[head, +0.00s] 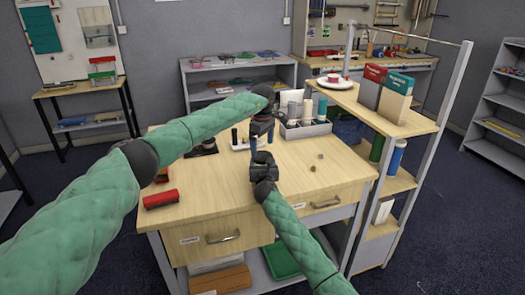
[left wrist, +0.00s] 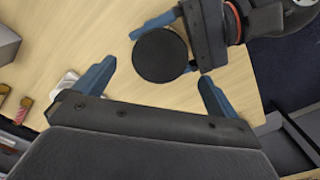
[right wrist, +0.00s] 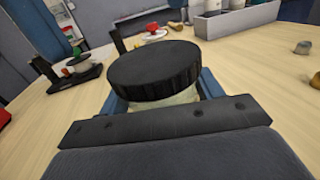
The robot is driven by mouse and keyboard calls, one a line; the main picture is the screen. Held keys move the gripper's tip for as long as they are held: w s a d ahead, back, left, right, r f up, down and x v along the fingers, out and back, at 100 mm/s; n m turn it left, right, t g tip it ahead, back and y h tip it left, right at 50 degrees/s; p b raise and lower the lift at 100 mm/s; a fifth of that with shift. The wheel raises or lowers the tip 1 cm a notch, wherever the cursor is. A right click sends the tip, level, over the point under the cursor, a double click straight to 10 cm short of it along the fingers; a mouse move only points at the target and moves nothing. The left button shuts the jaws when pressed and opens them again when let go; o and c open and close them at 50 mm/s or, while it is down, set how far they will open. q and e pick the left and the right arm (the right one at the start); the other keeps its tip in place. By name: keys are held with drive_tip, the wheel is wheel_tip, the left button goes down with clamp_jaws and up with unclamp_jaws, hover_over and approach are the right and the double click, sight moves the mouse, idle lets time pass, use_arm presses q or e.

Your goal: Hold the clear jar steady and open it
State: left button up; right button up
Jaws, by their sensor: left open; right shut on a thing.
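The clear jar (right wrist: 165,102) stands upright in the right wrist view, with a wide black ribbed lid (right wrist: 153,70) on it. My right gripper (right wrist: 160,98) is shut on the jar's body below the lid, a blue finger on each side. The round lid also shows from above in the left wrist view (left wrist: 160,55). My left gripper (left wrist: 157,72) is open above the lid, its blue fingers spread to either side and apart from it. In the head view my left gripper (head: 262,136) points down over my right gripper (head: 262,162); the jar is mostly hidden there.
A grey bin (head: 305,129) with bottles stands behind the grippers. Two small knobs (head: 320,156) lie to the right, and a red object (head: 160,198) lies at the left front. A shelf unit (head: 390,122) rises at the right. The table's right front is clear.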

drive_tip(key=o, duration=2)
drive_tip(key=shift+a, duration=0.1)
drive_tip(key=shift+c, duration=0.2)
